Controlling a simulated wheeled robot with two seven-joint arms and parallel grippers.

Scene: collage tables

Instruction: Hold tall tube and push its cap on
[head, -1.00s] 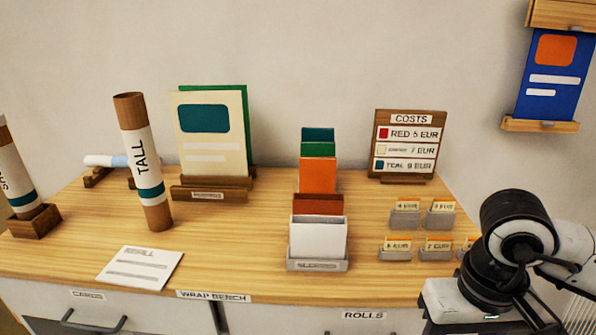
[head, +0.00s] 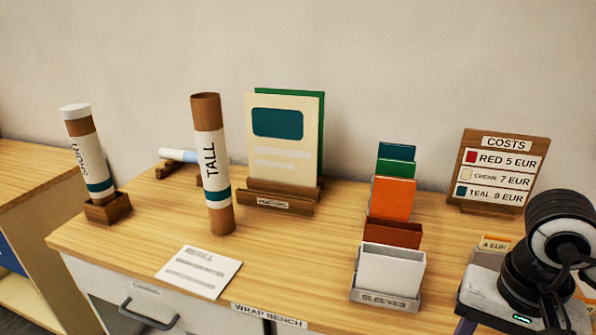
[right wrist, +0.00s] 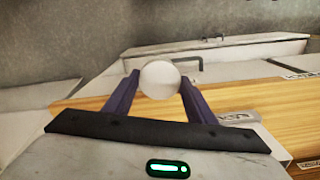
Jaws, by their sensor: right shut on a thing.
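The tall tube (head: 212,165), brown with a white TALL label and a teal band, stands upright on the wrap bench, leaning slightly in the picture. Its brown top end is bare. My right gripper (right wrist: 160,82) is shut on a round white cap (right wrist: 160,79), held between its purple fingers in the right wrist view. In the head view my right arm is at the lower right, far from the tube, and its fingertips and the cap are out of frame. My left gripper is not in view.
The short tube (head: 88,150), white-capped, stands in a wooden holder (head: 107,208) at left. A white card (head: 199,271) lies before the tall tube. A panel stand (head: 280,199) is behind it; a sleeves rack (head: 385,295) and costs sign (head: 497,171) are to the right.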

